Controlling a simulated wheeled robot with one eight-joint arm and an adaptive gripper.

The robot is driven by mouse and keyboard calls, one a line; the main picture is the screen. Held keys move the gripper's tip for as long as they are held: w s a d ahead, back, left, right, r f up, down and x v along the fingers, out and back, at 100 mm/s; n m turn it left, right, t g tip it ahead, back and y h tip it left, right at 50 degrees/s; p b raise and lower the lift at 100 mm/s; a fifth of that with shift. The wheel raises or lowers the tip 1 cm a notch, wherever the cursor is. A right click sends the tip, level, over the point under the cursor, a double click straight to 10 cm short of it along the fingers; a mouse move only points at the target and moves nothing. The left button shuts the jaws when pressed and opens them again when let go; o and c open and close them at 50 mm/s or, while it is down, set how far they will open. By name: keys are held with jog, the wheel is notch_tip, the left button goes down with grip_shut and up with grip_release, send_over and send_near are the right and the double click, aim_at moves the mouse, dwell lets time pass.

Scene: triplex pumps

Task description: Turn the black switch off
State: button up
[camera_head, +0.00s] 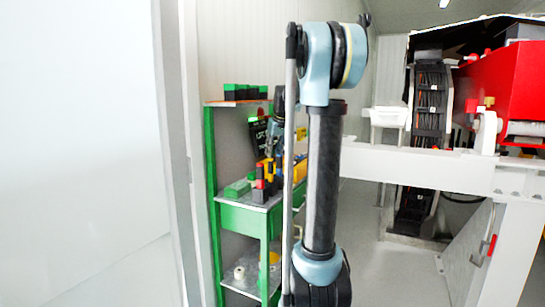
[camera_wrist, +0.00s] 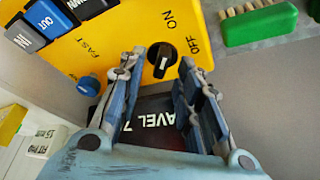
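The black switch (camera_wrist: 164,60) is a round rotary knob with a pale mark, on a yellow control box (camera_wrist: 120,45) in the wrist view. ON and OFF are printed on the box beyond and to the right of it. I cannot tell for sure which label its mark points at. My gripper (camera_wrist: 163,62) is open, its two blue-grey fingers spread with the knob between their tips. I cannot tell whether either finger touches it. In the head view my arm hides most of the yellow box (camera_head: 300,170) on the green shelf.
A blue knob (camera_wrist: 88,85) and several labelled buttons sit on the yellow box. A dark panel with lettering (camera_wrist: 165,110) lies below my fingers. A green brush (camera_wrist: 258,24) is at the upper right. The green-framed shelf (camera_head: 240,216) holds other items; red and white machinery stands right.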

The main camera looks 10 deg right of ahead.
jog(key=v, duration=0.5)
jog(key=shift+s+r, duration=0.1)
jog(key=shift+r, duration=0.2)
jog(key=shift+c, duration=0.6)
jog(key=shift+d, duration=0.1)
jog(key=c, duration=0.4)
jog(key=shift+d, duration=0.2)
grip_shut()
jog(key=w+d+r+n+g+y, duration=0.1)
jog(key=w+d+y, duration=0.1)
jog(key=d+y, duration=0.65)
jog(key=f+h, duration=0.1)
jog(key=f, duration=0.1)
jog(key=w+a+f+h, duration=0.1)
jog(key=f, duration=0.1)
jog(key=w+a+f+h, duration=0.1)
jog(key=f, duration=0.1)
jog(key=shift+w+a+f, duration=0.1)
jog(key=shift+a+f, duration=0.1)
jog(key=shift+f, duration=0.2)
jog(key=a, duration=0.3)
jog(key=shift+s+f, duration=0.3)
jog(key=shift+s, duration=0.05)
jog(key=shift+s+a, duration=0.15)
jog(key=shift+a, duration=0.45)
